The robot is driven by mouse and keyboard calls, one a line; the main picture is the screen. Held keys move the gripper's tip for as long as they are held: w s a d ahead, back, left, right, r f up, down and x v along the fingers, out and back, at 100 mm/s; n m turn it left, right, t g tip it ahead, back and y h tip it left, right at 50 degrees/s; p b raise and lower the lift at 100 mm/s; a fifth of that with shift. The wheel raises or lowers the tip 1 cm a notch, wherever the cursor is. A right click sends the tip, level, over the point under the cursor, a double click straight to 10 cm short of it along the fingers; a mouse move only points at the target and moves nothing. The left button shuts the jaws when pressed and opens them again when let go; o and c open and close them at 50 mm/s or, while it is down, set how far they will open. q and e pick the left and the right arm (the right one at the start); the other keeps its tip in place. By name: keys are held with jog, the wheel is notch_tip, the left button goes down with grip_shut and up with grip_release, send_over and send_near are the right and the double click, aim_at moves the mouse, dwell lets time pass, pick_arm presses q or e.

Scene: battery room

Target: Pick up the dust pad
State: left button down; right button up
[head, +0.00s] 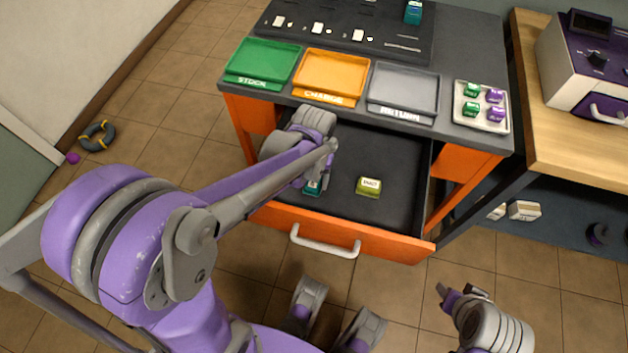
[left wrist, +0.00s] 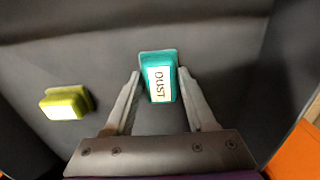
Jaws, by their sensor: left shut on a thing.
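The dust pad is a teal block with a white label reading DUST (left wrist: 158,82), inside the open drawer. In the head view only a small part of the dust pad (head: 312,188) shows below my left gripper. My left gripper (head: 322,178) reaches down into the drawer. In the left wrist view its two fingers (left wrist: 159,76) are shut on the sides of the dust pad. The pad appears at or close to the drawer floor. My right gripper (head: 460,291) is away from the drawer at lower right, its fingers apart and empty.
A yellow-green pad (head: 368,187) lies in the drawer (head: 400,205), apart from the dust pad. Above are a green tray (head: 264,58), an orange tray (head: 331,72), a grey tray (head: 404,88) and a white tray with small pads (head: 461,116). The drawer walls surround my left gripper.

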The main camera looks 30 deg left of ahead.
aim_at(314, 180)
pick_arm(q)
jog(key=shift+r, duration=0.1)
notch_tip(314, 180, up, 10)
jog(key=shift+f+p, duration=0.1)
jog(key=shift+p, duration=1.1)
